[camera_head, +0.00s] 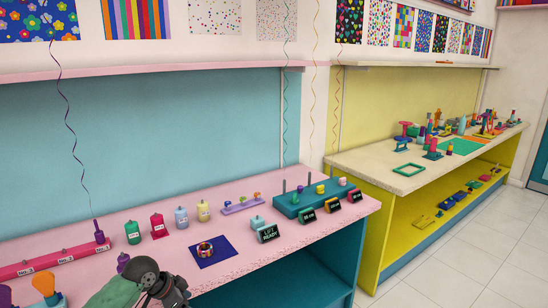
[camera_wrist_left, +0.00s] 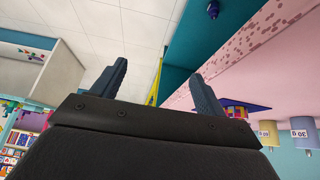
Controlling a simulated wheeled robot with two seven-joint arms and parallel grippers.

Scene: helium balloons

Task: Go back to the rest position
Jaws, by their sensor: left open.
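My left gripper (camera_head: 178,293) is at the bottom edge of the head view, in front of the pink counter (camera_head: 262,210). In the left wrist view its two dark fingers (camera_wrist_left: 157,88) stand well apart with nothing between them. A purple weight (camera_head: 99,232) at the left end of the counter has a dark curly string rising from it. Green (camera_head: 133,233), red (camera_head: 158,226), blue (camera_head: 181,217) and yellow (camera_head: 203,211) canisters stand along the counter. My right gripper is not in view.
A dark blue mat (camera_head: 207,260) with a colourful ring lies near the gripper. A black "LIFT READY" sign (camera_head: 268,234) and a teal peg block (camera_head: 310,200) stand to the right. A yellow workbench (camera_head: 390,205) is beyond. The tiled floor (camera_head: 460,260) at right is clear.

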